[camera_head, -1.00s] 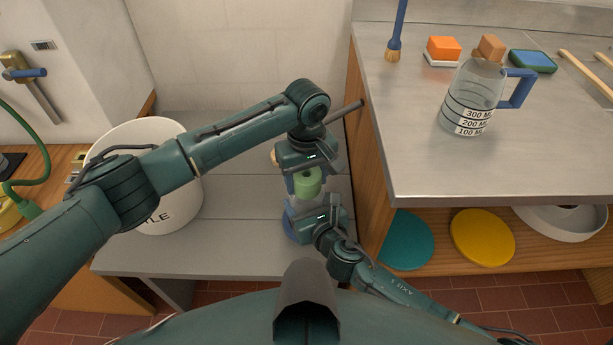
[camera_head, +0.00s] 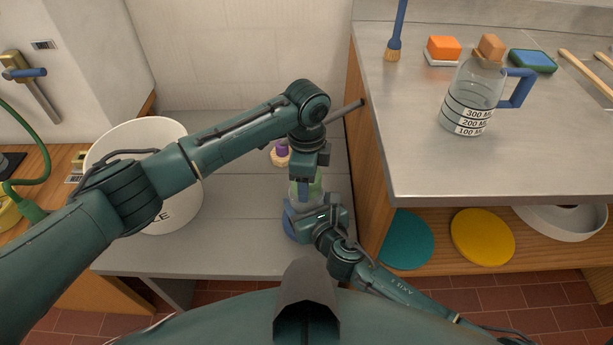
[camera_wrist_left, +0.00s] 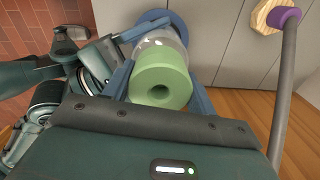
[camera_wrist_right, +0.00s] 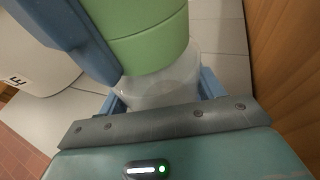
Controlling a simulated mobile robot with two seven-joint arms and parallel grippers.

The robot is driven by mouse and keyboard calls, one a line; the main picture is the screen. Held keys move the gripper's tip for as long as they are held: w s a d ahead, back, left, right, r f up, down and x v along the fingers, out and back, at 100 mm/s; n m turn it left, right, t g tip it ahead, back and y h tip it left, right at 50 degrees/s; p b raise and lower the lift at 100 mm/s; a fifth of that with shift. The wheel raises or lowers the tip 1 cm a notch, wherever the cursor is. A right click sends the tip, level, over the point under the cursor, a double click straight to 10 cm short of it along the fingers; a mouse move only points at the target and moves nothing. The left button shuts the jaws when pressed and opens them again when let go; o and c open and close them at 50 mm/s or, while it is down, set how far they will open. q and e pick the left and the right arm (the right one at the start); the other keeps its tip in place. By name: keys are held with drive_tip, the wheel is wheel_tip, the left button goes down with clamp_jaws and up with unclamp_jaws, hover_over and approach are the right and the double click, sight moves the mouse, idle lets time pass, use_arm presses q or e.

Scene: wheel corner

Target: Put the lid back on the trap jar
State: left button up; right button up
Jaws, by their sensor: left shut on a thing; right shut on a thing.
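The green lid (camera_wrist_left: 160,80) is a thick cylinder with a hole in its top. My left gripper (camera_head: 307,190) is shut on its sides from above. The trap jar has a clear body (camera_wrist_right: 160,88) and a blue base (camera_head: 289,227). My right gripper (camera_head: 298,214) is shut around the clear body, low in the right wrist view (camera_wrist_right: 160,100). The lid (camera_wrist_right: 150,40) is in line above the jar, its lower edge meeting the clear body. A seam runs around the green part. I cannot tell how firmly the lid sits.
A purple-topped wooden piece (camera_head: 281,153) lies behind the grippers on the grey bench (camera_head: 235,235). A white bucket (camera_head: 180,205) stands left. The steel counter (camera_head: 420,175) with its wooden side rises close on the right. The bench between bucket and jar is clear.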

use_arm(q)
drive_tip(key=o, duration=1.2)
drive_tip(key=shift+c, duration=0.2)
wheel_tip(320, 180, up, 12)
use_arm(e)
drive_tip(key=o, duration=2)
drive_tip(key=shift+c, duration=0.2)
